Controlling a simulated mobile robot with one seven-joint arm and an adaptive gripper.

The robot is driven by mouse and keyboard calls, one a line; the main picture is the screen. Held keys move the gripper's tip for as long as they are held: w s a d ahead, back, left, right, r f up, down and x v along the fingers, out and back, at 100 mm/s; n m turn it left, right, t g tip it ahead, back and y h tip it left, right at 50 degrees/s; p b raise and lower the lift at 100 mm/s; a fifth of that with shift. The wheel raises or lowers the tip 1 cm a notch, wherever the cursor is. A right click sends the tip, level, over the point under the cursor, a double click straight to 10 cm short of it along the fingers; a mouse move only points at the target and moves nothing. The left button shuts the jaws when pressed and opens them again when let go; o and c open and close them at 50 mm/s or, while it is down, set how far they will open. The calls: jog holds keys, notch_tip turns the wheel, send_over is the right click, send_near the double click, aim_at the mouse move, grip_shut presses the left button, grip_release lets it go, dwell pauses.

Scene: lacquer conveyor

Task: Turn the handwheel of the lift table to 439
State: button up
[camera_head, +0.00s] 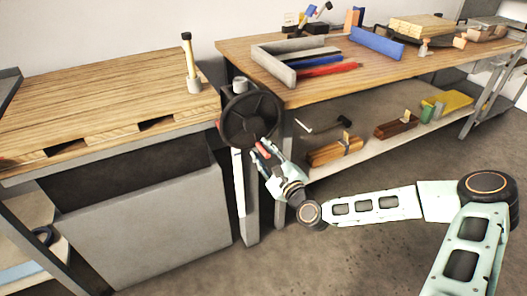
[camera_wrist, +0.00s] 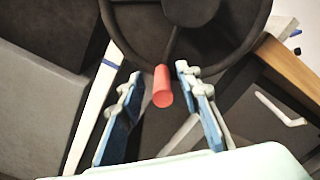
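The black handwheel (camera_head: 250,116) stands on a post between the two wooden tables; its rim also fills the top of the wrist view (camera_wrist: 215,48). A red handle (camera_wrist: 162,86) sticks out from the wheel's lower rim, towards my wrist camera. My gripper (camera_head: 262,150) is just below the wheel's lower edge. In the wrist view its two blue-backed fingers (camera_wrist: 158,72) are spread apart, with the red handle between their tips and a gap on each side. The number 439 and any scale are not legible in these views.
The left table (camera_head: 100,95) bears wooden slats and an upright yellow-handled tool (camera_head: 188,60). The right workbench (camera_head: 330,85) holds a grey frame, coloured bars and a blue block. A shelf below it holds several tools. Open floor lies in front.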

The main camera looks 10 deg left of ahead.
jog(key=shift+d, duration=0.1)
jog(key=shift+s+d, duration=0.2)
jog(key=v, duration=1.1)
jog(key=shift+s, duration=0.15)
